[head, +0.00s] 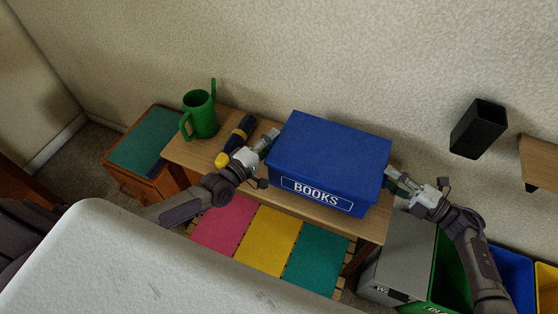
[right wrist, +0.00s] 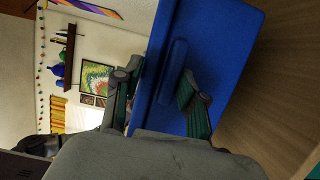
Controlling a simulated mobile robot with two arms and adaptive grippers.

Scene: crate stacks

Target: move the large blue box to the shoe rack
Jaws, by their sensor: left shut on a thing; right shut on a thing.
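The large blue box (head: 330,152), lidded and labelled BOOKS, is over the wooden top of the shoe rack (head: 292,205), toward its right part. I cannot tell whether its base touches the wood. My left gripper (head: 266,143) is shut on the box's left end. My right gripper (head: 398,182) is shut on its right end. In the right wrist view the blue box (right wrist: 225,55) fills the middle, with the right gripper's fingers (right wrist: 158,100) on either side of its wall by a handle. Parts of the fingertips are hidden.
A green two-handled cup (head: 200,115) and a dark bottle with yellow ends (head: 236,138) stand and lie left of the box. Pink, yellow and teal mats (head: 268,240) cover the lower shelf. Coloured bins (head: 510,275) stand at right; a black holder (head: 478,128) hangs on the wall.

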